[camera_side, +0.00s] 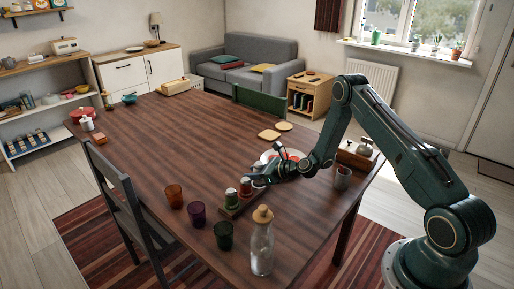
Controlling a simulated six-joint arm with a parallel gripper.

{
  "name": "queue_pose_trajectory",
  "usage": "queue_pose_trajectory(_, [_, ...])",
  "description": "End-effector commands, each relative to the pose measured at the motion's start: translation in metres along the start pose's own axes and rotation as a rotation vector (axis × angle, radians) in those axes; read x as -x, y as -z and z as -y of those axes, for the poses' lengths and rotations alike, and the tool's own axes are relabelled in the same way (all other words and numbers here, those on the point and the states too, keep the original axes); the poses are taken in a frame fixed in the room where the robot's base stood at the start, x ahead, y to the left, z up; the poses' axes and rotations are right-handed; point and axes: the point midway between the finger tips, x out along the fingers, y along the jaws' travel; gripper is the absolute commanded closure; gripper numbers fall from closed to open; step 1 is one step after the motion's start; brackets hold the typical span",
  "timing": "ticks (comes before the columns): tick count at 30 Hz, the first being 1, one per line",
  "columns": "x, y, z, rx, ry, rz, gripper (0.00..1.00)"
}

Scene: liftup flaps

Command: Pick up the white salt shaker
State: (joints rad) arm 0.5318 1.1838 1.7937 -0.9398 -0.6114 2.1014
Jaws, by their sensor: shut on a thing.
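My gripper (264,176) reaches in from the right, low over the dark wooden table (180,130). It is shut on a small whitish thing (258,182), which looks like the white salt shaker; the jaws hide much of it. It is at the right end of a wooden holder (233,208). A greenish shaker with a white top (231,199) and a reddish one with a pale top (245,187) stand in the holder. I cannot tell whether the held shaker still touches the holder.
A plate (283,156) lies behind my gripper. A grey mug (342,177) stands at right. The table's left middle is clear.

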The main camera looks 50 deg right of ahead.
Motion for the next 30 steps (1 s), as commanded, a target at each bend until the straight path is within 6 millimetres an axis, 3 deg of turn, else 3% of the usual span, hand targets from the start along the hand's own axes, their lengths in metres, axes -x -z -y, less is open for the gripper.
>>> queue_pose_trajectory(21, [0.047, -0.115, 0.0, 0.004, 0.001, 0.004, 0.87])
queue_pose_trajectory(30, [0.062, -0.151, 0.0, 0.002, 0.0, 0.002, 0.87])
